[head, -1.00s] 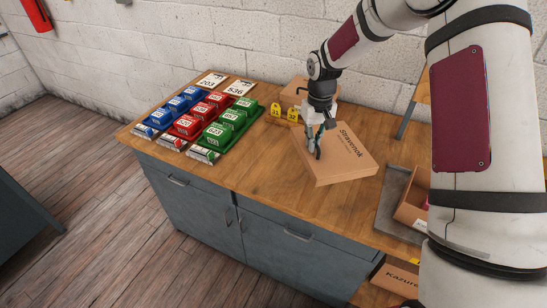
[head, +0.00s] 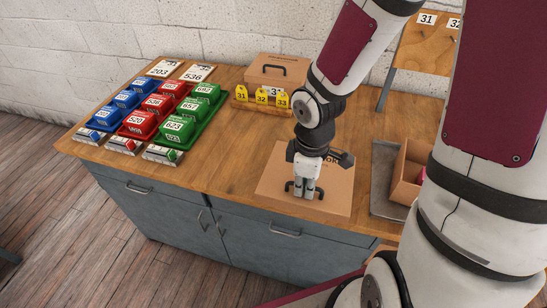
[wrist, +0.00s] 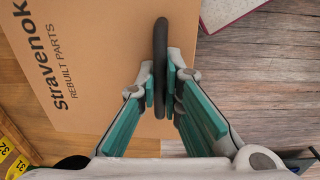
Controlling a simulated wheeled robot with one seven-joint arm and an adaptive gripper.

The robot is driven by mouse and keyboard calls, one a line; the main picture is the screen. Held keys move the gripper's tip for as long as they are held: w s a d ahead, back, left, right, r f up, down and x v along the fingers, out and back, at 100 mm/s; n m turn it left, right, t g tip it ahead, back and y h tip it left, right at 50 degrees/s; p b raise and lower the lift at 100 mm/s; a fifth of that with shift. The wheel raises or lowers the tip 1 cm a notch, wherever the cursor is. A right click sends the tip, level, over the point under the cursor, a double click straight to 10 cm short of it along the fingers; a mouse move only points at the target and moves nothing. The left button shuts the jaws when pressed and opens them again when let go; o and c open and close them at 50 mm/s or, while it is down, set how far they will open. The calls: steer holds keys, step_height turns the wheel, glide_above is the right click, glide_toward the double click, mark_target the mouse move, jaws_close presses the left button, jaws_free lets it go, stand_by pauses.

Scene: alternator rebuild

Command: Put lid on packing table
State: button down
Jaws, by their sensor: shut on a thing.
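The lid (head: 267,182) is a flat brown cardboard panel with a dark handle and the print "Stravenok rebuilt parts", which reads clearly in the wrist view (wrist: 88,60). My gripper (head: 303,192) is shut on the lid's black handle (wrist: 160,65), with the teal fingers on either side of it. The lid is at the front of the wooden packing table (head: 225,150); I cannot tell whether it touches the top. My gripper and wrist hide part of the lid and its print.
Blue, red and green trays (head: 180,130) of numbered boxes fill the left of the table. Yellow tags (head: 262,97) stand before a brown box (head: 278,72) at the back. An open carton (head: 408,170) on a grey tray (head: 383,185) is at right.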

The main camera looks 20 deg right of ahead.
steer(key=shift+w+a+f, duration=0.7)
steer(key=shift+w+f, duration=0.15)
steer(key=shift+w, duration=1.65)
steer(key=shift+w+a+f, duration=0.75)
steer(key=shift+w+f, duration=0.15)
steer(key=shift+w, duration=1.65)
steer(key=shift+w+a+f, duration=0.7)
steer(key=shift+w+f, duration=0.15)
steer(key=shift+w, duration=1.65)
steer(key=c, duration=1.8)
jaws_free()
steer(key=shift+o, duration=0.2)
steer(key=shift+r, duration=0.1)
step_height(320, 180, up, 12)
steer(key=s+d+r+m+t+h, duration=0.1)
steer(key=s+d+r+m, duration=0.15)
steer(key=s+r, duration=0.35)
steer(key=s+d+r+m+t, duration=0.1)
steer(key=s+r+m, duration=0.25)
steer(key=r, duration=0.35)
steer(key=s+r+m+t+y, duration=0.1)
steer(key=s+r+m+t, duration=0.2)
steer(key=s, duration=1.1)
steer(key=shift+d+r+m, duration=0.2)
steer(key=shift+r+m, duration=0.9)
steer(key=shift+r, duration=0.05)
